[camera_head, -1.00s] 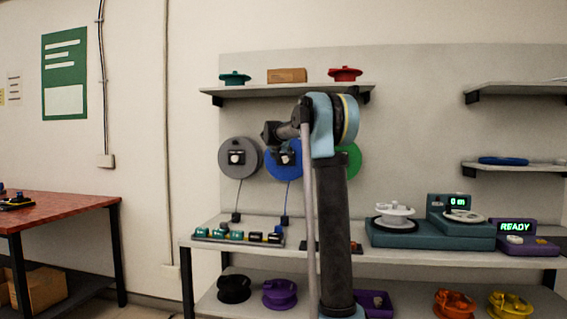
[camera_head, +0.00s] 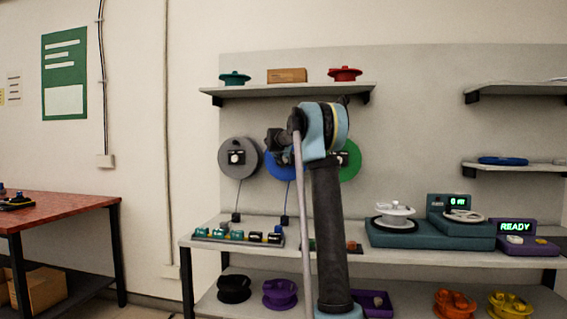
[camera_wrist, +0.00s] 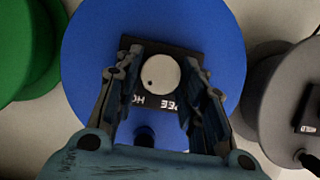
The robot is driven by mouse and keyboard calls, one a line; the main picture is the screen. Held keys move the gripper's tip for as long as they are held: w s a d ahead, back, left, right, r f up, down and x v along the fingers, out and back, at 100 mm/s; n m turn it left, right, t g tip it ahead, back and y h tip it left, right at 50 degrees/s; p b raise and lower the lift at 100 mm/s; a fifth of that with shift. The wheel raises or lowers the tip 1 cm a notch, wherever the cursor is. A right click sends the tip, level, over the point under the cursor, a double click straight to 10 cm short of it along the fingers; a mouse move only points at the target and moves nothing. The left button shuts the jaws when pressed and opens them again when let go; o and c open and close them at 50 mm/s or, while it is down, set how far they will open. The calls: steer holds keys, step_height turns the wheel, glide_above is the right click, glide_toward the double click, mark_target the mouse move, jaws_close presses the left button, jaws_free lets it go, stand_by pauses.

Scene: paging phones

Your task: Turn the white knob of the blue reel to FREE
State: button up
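The blue reel (camera_head: 279,174) hangs on the wall panel between a grey and a green reel, partly hidden by my arm. In the wrist view the blue reel (camera_wrist: 90,45) fills the middle, with a dark plate (camera_wrist: 152,104) at its centre. The round white knob (camera_wrist: 161,73) sits on that plate, with a small dark dot towards its lower left. Plate lettering appears upside down and partly covered; part of FREE and "HO" show. My gripper (camera_wrist: 160,66) is open, one finger on each side of the knob, with gaps visible. It also shows in the head view (camera_head: 277,142).
The grey reel (camera_head: 238,158) and green reel (camera_head: 351,161) flank the blue one closely. A shelf (camera_head: 285,90) runs above. Below, a bench (camera_head: 215,247) holds a row of small parts and a cable block (camera_head: 285,222).

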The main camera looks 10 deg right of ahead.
steer(key=c, duration=0.4)
steer(key=shift+o, duration=0.3)
steer(key=shift+w+a+f+n+t+h, duration=0.1)
steer(key=shift+a+f+n+t+h, duration=0.1)
steer(key=shift+n+h, duration=1.55)
steer(key=shift+a+f+n+t+h, duration=0.2)
steer(key=shift+n+h, duration=0.5)
steer(key=shift+n, duration=2)
steer(key=shift+w+a+f+n+t+h, duration=0.1)
steer(key=shift+a+n+h, duration=0.15)
steer(key=shift+n+h, duration=1.5)
steer(key=shift+s+n+y, duration=0.1)
steer(key=shift+n+y, duration=0.4)
steer(key=shift+n, duration=0.2)
